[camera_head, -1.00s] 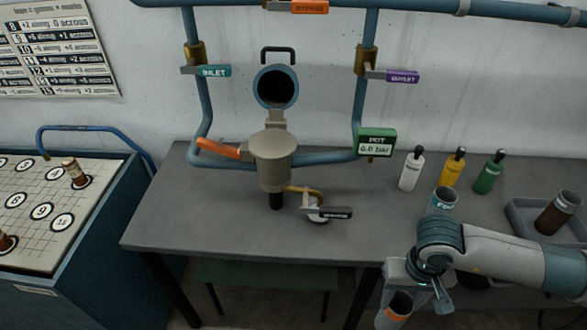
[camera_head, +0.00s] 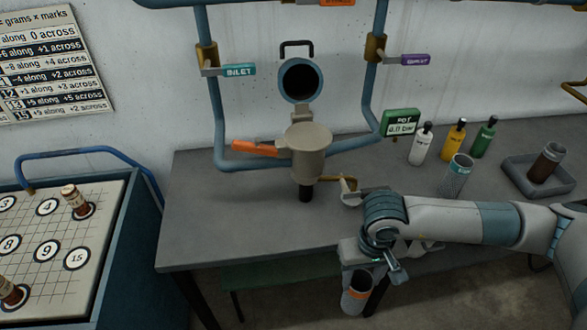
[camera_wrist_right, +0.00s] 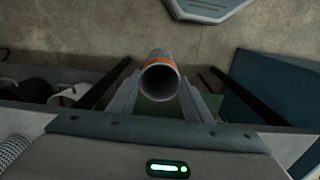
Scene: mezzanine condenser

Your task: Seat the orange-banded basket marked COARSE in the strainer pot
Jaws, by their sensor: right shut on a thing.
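The orange-banded basket (camera_head: 356,294) is a grey tube with an orange band, hanging below table height in front of the table's front edge. No COARSE marking is legible. My right gripper (camera_head: 360,272) is shut on it. In the right wrist view the basket (camera_wrist_right: 160,78) sits between both fingers, its open, hollow end facing the camera. The beige strainer pot (camera_head: 307,150) stands above the table, up and left of the gripper and well apart from it. Its round lid (camera_head: 300,80) with a black handle is raised behind it. My left gripper is not in view.
An orange-handled lever (camera_head: 256,148) sticks out left of the pot. A teal-banded basket (camera_head: 456,175) stands on the table (camera_head: 230,225) at right, near several bottles and a grey tray (camera_head: 520,180) holding a brown cylinder (camera_head: 546,162). My right forearm spans the table's front right.

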